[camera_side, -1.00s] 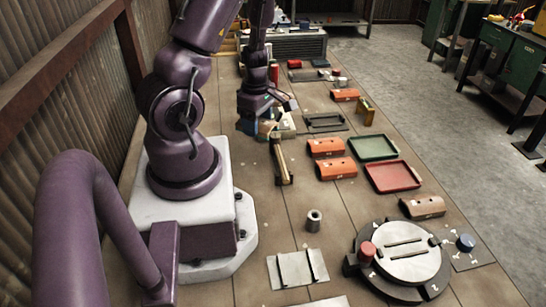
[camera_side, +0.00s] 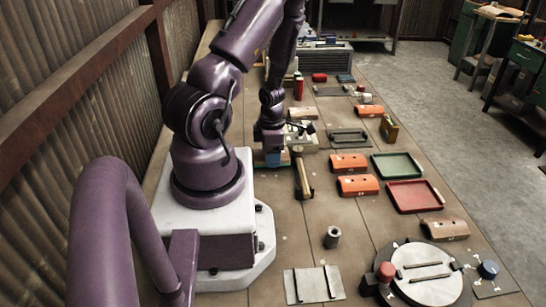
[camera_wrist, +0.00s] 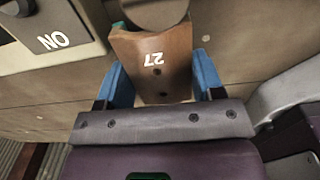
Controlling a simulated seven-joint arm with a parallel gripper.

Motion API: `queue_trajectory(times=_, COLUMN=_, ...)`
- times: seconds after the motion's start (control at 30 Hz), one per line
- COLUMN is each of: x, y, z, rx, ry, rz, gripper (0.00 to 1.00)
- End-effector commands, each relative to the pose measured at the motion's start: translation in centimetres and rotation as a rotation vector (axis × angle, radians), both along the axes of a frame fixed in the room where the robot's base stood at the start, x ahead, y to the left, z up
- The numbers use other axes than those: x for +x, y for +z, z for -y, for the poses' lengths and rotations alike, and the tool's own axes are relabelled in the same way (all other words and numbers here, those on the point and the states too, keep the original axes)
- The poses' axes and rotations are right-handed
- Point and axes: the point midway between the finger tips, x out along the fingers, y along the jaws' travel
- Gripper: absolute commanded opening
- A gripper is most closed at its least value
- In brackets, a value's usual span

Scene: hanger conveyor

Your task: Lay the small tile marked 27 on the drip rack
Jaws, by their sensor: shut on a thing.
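The small brown tile marked 27 (camera_wrist: 152,80) is between the two blue fingers of my gripper (camera_wrist: 162,82) in the wrist view, its number upside down. My gripper is shut on it. In the side view my gripper (camera_side: 272,157) points down, just left of a beige box; the tile cannot be made out there. Which thing is the drip rack is unclear: a dark frame with bars (camera_side: 347,138) lies right of my gripper, and a pale plate with two rails (camera_side: 312,284) lies at the front.
A wooden bar (camera_side: 303,176) lies close by my gripper. Orange curved tiles (camera_side: 350,163), a green tray (camera_side: 397,165), a red tray (camera_side: 414,196) and a round turntable (camera_side: 428,275) are to the right.

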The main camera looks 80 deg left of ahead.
Motion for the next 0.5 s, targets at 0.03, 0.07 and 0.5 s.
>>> queue_trajectory(times=0.03, x=-0.1, y=-0.7, z=0.0, rx=-0.002, ry=0.004, rz=0.000, gripper=0.36)
queue_trajectory(times=0.07, x=-0.1, y=-1.0, z=0.0, rx=-0.002, ry=0.003, rz=-0.001, gripper=0.36)
queue_trajectory(times=0.5, x=0.0, y=-1.7, z=0.0, rx=-0.001, ry=0.000, rz=-0.001, gripper=0.36)
